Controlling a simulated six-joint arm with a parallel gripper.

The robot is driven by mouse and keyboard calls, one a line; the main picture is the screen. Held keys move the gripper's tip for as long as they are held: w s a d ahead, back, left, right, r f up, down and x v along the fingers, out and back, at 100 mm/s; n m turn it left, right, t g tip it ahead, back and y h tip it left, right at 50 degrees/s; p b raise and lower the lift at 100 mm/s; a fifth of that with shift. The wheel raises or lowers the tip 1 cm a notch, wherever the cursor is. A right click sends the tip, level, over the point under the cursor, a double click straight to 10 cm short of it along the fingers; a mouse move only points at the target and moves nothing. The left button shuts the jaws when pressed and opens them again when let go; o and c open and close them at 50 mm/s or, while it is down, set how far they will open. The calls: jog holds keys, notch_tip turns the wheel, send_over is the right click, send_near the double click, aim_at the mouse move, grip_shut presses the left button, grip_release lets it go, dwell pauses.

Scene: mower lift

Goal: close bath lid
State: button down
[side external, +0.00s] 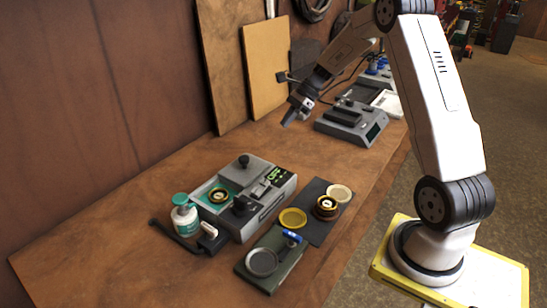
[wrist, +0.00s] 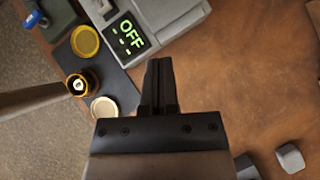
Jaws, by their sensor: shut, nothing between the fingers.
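The bath is a grey machine (side external: 262,212) on the wooden bench, with an open teal basin (side external: 207,187) that holds a brass-coloured ring-shaped part (side external: 218,195). A grey plate with a black knob (side external: 244,161), which looks like the lid, sits at the basin's far side and leaves the basin uncovered. The machine's display reads OFF in green; a corner of the machine (wrist: 170,22) shows in the wrist view. My gripper (side external: 287,123) is shut and empty, above the bench behind the machine, apart from it.
A dark mat (side external: 318,228) with round parts and a green tray (side external: 285,273) lie in front. Another grey device (side external: 350,122) is at the right. Bare bench lies between.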

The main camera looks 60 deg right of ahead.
send_near(257, 164)
jog(key=x, duration=0.3)
jog(key=shift+w+a, duration=0.2)
jog(key=shift+w+a+f, duration=0.1)
jog(key=shift+w+a, duration=0.15)
jog(key=shift+a, duration=0.25)
jog(key=shift+w+a, duration=0.25)
jog(key=shift+a, duration=0.2)
jog(key=shift+w+a+f, duration=0.15)
jog(key=shift+w+a, duration=0.3)
jog(key=shift+a, duration=0.4)
jog(key=a, duration=1.1)
jog(key=shift+a, duration=0.25)
